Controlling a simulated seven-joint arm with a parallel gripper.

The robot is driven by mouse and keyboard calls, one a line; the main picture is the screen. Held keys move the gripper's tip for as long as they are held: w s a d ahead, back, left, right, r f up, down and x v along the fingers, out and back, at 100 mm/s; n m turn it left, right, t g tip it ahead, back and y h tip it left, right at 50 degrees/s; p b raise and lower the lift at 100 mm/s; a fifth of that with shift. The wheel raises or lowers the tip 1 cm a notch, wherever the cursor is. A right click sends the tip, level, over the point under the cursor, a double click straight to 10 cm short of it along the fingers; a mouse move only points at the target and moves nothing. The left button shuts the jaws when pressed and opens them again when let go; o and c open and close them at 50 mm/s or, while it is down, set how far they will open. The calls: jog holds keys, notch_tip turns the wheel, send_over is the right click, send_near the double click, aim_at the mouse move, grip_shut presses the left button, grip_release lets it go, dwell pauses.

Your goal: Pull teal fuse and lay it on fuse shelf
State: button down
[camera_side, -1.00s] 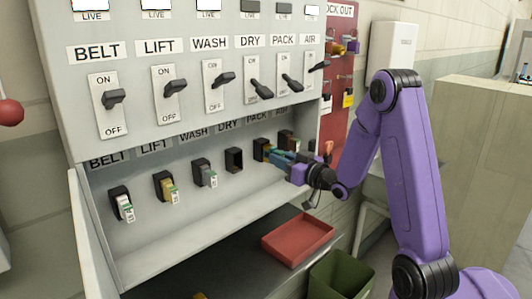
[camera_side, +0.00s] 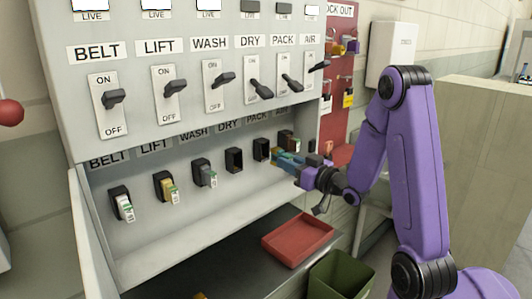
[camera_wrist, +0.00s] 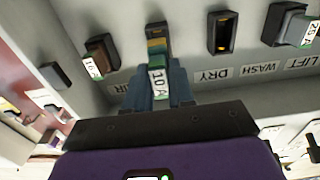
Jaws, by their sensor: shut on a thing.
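The teal fuse (camera_wrist: 158,63), with brass-coloured contacts and a white 10 A tag, is between my gripper's fingers (camera_wrist: 157,86) in the wrist view. In the side view my gripper (camera_side: 286,159) is shut on it, just in front of the PACK socket (camera_side: 262,150). That socket looks dark and empty, and the fuse appears clear of it. The fingers hide part of the fuse. A pale ledge (camera_side: 200,231) runs below the row of sockets; I see no label naming it the fuse shelf.
The AIR fuse (camera_wrist: 101,58) sits close beside my gripper. The DRY socket (camera_side: 234,160) is empty. BELT (camera_side: 123,204), LIFT (camera_side: 169,188) and WASH (camera_side: 206,173) hold fuses. A red tray (camera_side: 298,238) and green bin (camera_side: 341,275) are below. The ledge is clear.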

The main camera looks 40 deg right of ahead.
jog(key=shift+s, duration=0.15)
jog(key=s, duration=0.3)
jog(key=shift+s, duration=0.35)
dwell(0.6)
